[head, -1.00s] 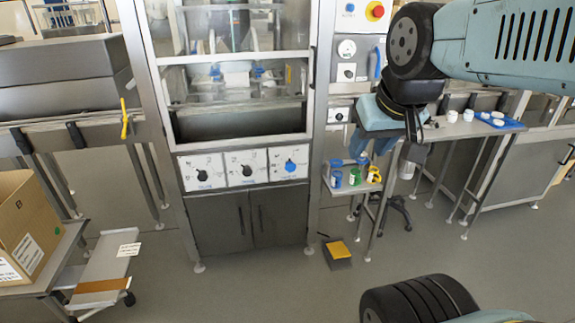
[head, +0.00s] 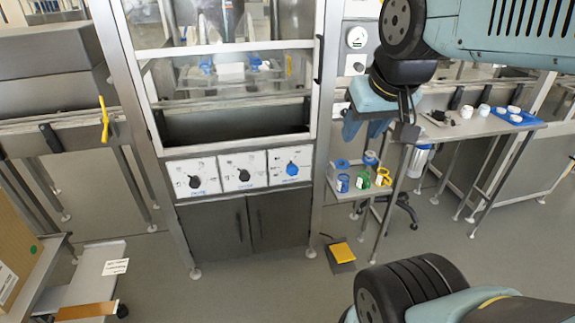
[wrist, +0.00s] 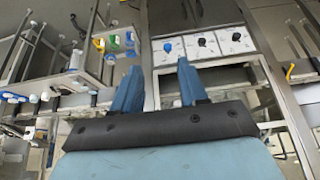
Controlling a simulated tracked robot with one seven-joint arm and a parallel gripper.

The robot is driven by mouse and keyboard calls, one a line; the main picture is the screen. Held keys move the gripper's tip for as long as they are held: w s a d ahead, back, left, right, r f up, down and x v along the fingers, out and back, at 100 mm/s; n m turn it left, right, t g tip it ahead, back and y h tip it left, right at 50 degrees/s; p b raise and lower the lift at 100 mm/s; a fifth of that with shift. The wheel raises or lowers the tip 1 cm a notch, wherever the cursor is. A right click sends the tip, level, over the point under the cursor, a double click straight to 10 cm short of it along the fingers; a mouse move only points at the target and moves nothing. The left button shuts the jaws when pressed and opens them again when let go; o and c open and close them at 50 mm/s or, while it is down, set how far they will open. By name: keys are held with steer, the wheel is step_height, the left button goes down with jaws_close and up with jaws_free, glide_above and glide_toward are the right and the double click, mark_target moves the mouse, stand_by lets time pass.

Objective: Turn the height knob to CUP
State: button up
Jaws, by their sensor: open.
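Three white knob panels sit in a row on the cabinet front. The left one has a black knob (head: 194,182), the middle one a black knob (head: 244,175), and the right one a blue knob (head: 292,169). I cannot read which panel is for height or where CUP lies. In the wrist view the row runs the other way, with the blue knob (wrist: 167,47) at left and black knobs (wrist: 202,42) (wrist: 236,37) beyond. My gripper (head: 366,128) is right of the panels and apart from them. In the wrist view its blue fingers (wrist: 159,78) are open and empty.
The glazed machine housing (head: 235,90) rises above the panels, with cabinet doors (head: 240,224) below. A yellow pedal (head: 342,252) lies on the floor.

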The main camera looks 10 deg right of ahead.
mark_target(293, 173)
steer(key=shift+o, duration=1.4)
steer(key=shift+w, duration=0.25)
steer(key=o, duration=0.4)
steer(key=w+f+n+t, duration=0.1)
steer(key=w+f, duration=0.3)
steer(key=w, duration=1.2)
steer(key=shift+w+f+t+h, duration=0.2)
steer(key=shift+w+t+h, duration=0.15)
steer(key=shift+t, duration=0.25)
steer(key=w+f+n+t+y, duration=0.1)
steer(key=w+f, duration=0.5)
steer(key=w, duration=0.2)
steer(key=w+f+n+t+y, duration=0.1)
steer(key=w+f+t, duration=0.1)
steer(key=w+f, duration=0.55)
steer(key=w+a+f+t, duration=0.1)
steer(key=w+f+t, duration=0.1)
steer(key=w+f, duration=0.35)
steer(key=w+f+t, duration=0.1)
steer(key=w+f, duration=0.1)
steer(key=f, duration=0.7)
steer(key=s+f+m+t+h, duration=0.1)
steer(key=s+f+m+t, duration=0.3)
steer(key=f, duration=1)
steer(key=shift+n, duration=0.3)
steer(key=w, duration=1.3)
steer(key=shift+d, duration=0.25)
steer(key=shift+c, duration=0.3)
